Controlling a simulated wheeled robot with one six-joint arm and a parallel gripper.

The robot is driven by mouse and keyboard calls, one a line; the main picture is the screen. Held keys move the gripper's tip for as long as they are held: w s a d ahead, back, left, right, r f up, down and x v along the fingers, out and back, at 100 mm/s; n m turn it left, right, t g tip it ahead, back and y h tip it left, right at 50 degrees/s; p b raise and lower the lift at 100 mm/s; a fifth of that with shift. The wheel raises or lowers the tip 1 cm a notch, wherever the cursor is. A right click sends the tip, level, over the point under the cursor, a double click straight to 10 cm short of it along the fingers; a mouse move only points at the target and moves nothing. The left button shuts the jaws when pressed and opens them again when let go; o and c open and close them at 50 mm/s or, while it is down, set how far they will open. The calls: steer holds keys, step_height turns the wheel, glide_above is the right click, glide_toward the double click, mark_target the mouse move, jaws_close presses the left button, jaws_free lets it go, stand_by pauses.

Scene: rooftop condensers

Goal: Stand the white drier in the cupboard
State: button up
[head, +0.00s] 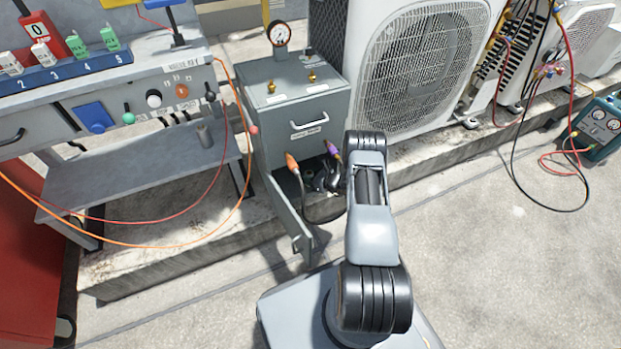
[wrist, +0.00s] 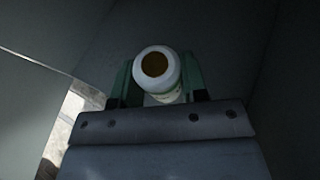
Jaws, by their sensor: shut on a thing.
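The white drier (wrist: 167,80) shows end-on in the wrist view, a pale cylinder with a round brown end. My gripper (wrist: 158,82) is shut on it, with one green finger on each side. Grey walls close around them in the wrist view, and a bright gap shows at lower left. The grey cupboard (head: 272,131) stands left of the big condenser in the head view. Its door (head: 289,216) hangs open toward me. My wrist reaches into the dark opening; the drier and fingertips are hidden from the head view. Whether the drier touches the cupboard floor cannot be told.
Hoses with an orange end (head: 292,162) and a purple end (head: 333,150) hang at the cupboard front. A workbench (head: 130,85) with a blue numbered rack (head: 65,74) stands left. A condenser unit (head: 415,65) stands right. The concrete floor at right is largely clear.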

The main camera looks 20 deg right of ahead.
steer(key=shift+f, duration=0.1)
steer(key=o, duration=1)
steer(key=shift+o, duration=0.2)
steer(key=shift+r, duration=0.25)
steer(key=p+v, duration=0.4)
steer(key=v, duration=0.8)
steer(key=shift+s+f, duration=0.1)
